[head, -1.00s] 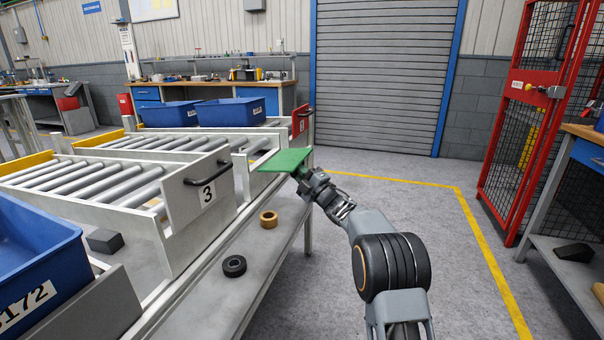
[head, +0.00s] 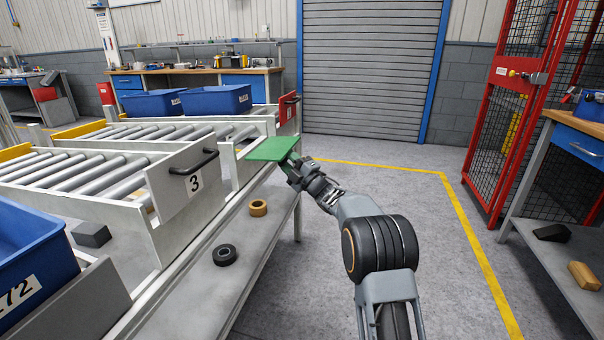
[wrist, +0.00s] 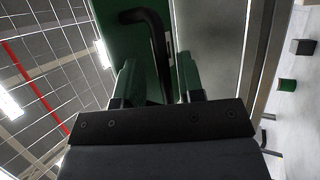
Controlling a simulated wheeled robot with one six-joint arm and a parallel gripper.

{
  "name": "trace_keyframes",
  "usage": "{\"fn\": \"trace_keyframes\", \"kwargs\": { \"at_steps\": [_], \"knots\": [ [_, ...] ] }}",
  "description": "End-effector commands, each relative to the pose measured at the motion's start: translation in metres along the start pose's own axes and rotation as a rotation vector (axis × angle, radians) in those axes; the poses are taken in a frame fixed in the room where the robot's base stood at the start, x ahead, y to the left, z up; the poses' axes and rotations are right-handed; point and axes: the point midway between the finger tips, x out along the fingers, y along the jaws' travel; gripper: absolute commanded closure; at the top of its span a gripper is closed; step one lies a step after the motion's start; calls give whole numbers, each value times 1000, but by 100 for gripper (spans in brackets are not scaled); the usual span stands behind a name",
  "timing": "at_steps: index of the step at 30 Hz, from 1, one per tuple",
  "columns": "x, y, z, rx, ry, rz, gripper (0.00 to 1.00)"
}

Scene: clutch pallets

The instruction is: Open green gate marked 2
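The green gate (head: 268,149) lies swung down, nearly flat, at the end of the middle roller lane. Its number does not show. My gripper (head: 291,164) is at its right edge in the head view, partly hidden by my own wrist. In the wrist view, the green gate (wrist: 115,50) fills the upper middle, with its black bar handle (wrist: 157,50). My gripper's two fingers (wrist: 157,82) stand apart, one on each side of the handle, with gaps visible. Contact with the handle cannot be told.
A grey gate marked 3 (head: 190,180) stands upright at the nearer lane, and a red gate (head: 288,108) at the farther lane. Black (head: 225,254) and tan rings (head: 258,207) lie on the grey shelf below. A red mesh cage (head: 510,110) stands right. The floor between is clear.

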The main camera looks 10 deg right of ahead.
Motion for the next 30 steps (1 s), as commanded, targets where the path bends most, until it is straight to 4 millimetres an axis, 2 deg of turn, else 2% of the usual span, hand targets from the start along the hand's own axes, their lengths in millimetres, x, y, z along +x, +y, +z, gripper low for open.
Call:
{"fn": "trace_keyframes", "kwargs": {
  "at_steps": [12,18,24,30],
  "knots": [
    [-81,2,0,1,-2,0,63],
    [-110,2,0,0,-1,0,63],
    [-125,1,0,0,-1,0,63],
    [-127,0,0,0,1,1,63]
  ]
}}
